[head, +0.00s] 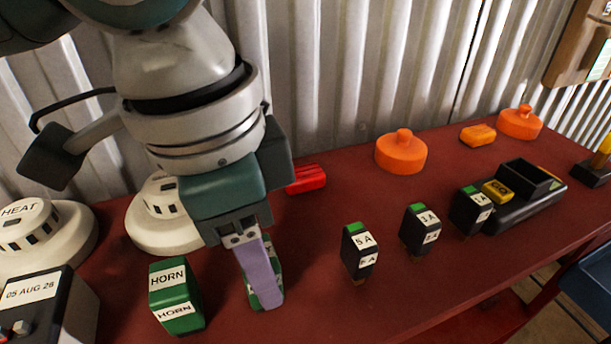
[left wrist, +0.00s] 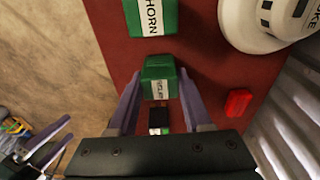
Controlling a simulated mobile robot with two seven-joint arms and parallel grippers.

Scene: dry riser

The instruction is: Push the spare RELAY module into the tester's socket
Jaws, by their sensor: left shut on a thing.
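My left gripper (head: 258,275) is shut on a green module with a white label (head: 278,262), which its purple fingers partly hide in the head view. In the left wrist view the module (left wrist: 158,72) shows between the fingertips; its label is too small to read surely. I cannot tell whether it touches the bench. The black tester (head: 518,208) lies at the right of the bench, with a raised open-topped box (head: 530,176) and a yellow label, well apart from the module. My right gripper (left wrist: 50,145) shows at the lower left of the left wrist view, open and empty.
A green HORN module (head: 175,295) stands left of the gripper. Black fuse modules, 5 A (head: 358,250), 3 A (head: 420,230) and 1 A (head: 470,210), stand between gripper and tester. White detectors (head: 165,215) and a red block (head: 306,179) sit behind. A corrugated wall backs the red bench.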

